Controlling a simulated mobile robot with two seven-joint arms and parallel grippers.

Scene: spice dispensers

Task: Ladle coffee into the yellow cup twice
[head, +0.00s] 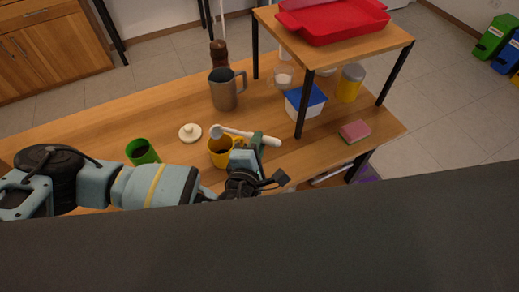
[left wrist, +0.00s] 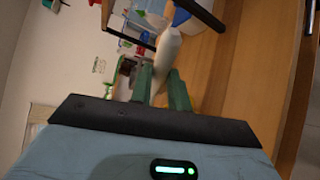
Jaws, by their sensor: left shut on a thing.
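The yellow cup (head: 221,158) stands upright on the wooden table, in front of my left arm's far side. My left gripper (head: 256,141) is shut on the handle of a white ladle (head: 236,132), just right of the cup. The ladle's scoop (head: 215,131) is over the cup's far left rim; whether it touches the rim or holds anything cannot be told. In the left wrist view the white handle (left wrist: 168,48) sits between the green fingers (left wrist: 160,88). No coffee can be made out clearly. My right gripper is not in view.
A green cup (head: 142,151) and a round cream lid (head: 190,134) stand left of the yellow cup. A grey mug (head: 223,93) and pepper mill (head: 219,55) are behind. Under the shelf (head: 268,15) are a blue-lidded box (head: 311,106), yellow shaker (head: 350,84) and sponge (head: 355,131).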

